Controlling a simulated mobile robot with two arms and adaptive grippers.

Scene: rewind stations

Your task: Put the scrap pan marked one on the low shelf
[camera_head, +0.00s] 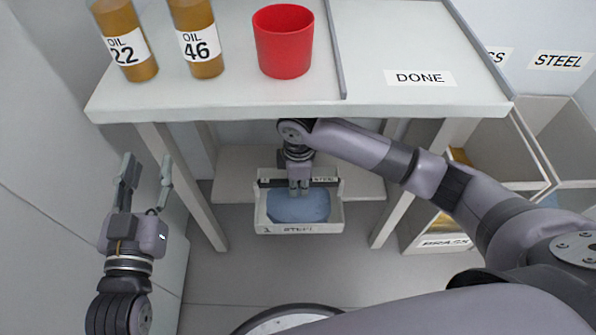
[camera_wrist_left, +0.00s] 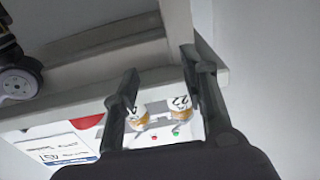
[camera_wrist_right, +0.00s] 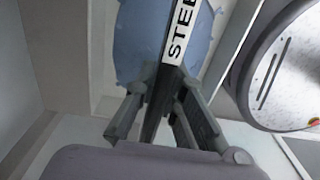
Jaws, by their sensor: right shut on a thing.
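The scrap pan (camera_head: 260,212) is a pale open tray with blue contents, a STEEL label and a small mark, hard to read, on its front. My right gripper (camera_head: 299,190) is shut on the pan's dark handle bar, which also carries a STEEL label; the bar (camera_wrist_right: 172,62) runs between the fingers in the right wrist view. The low shelf (camera_head: 232,180) is the pale board under the table. The pan overlaps its front edge in the head view; I cannot tell whether it touches the shelf. My left gripper (camera_head: 147,170) is open and empty, left of the table.
The table (camera_head: 230,104) above bears two oil bottles (camera_head: 203,52), a red cup (camera_head: 283,45) and a DONE label. Table legs (camera_head: 413,180) flank the shelf. Bins labelled BRASS (camera_head: 440,243) and STEEL stand at right.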

